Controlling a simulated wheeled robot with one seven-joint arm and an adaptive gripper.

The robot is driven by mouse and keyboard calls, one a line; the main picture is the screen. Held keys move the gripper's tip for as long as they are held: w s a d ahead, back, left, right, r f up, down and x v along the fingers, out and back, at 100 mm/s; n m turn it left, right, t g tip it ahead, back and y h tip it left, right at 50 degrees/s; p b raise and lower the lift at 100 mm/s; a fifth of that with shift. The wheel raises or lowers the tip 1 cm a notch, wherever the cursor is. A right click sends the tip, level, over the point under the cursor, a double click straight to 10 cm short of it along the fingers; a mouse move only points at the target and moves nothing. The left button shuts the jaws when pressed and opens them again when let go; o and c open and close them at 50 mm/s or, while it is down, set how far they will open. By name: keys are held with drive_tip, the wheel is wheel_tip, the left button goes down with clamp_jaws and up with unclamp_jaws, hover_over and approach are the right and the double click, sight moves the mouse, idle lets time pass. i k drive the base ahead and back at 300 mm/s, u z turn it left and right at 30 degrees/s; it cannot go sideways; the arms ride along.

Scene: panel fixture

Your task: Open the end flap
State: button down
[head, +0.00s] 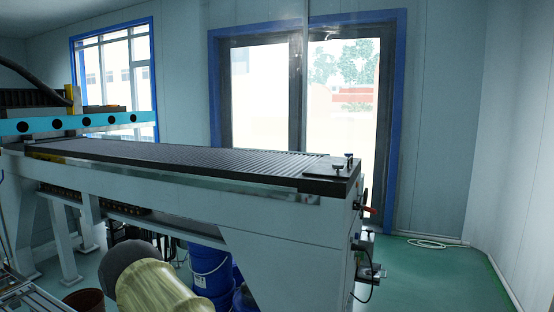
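A long pale machine bed (285,217) with a dark ribbed top stands across the view. Its near end face is at the right, seen at a steep angle. A red and black handle (366,209) sticks out from that end, near the top. Below it, grey fittings (368,262) with a dark cable stick out from the same end. I cannot make out an end flap as a separate part, nor tell whether one is open or shut. My gripper is not in view.
Two small dark clamps (343,165) stand on the bed's right end. Blue buckets (210,268) stand under the bed. Green floor (440,275) is open to the right, with a pale coiled hose (428,243) near the wall. A blue-framed glass door (300,100) is behind.

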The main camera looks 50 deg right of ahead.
sight(324, 167)
drive_tip(key=u, duration=1.05)
drive_tip(key=k, duration=1.15)
drive_tip(key=z, duration=1.6)
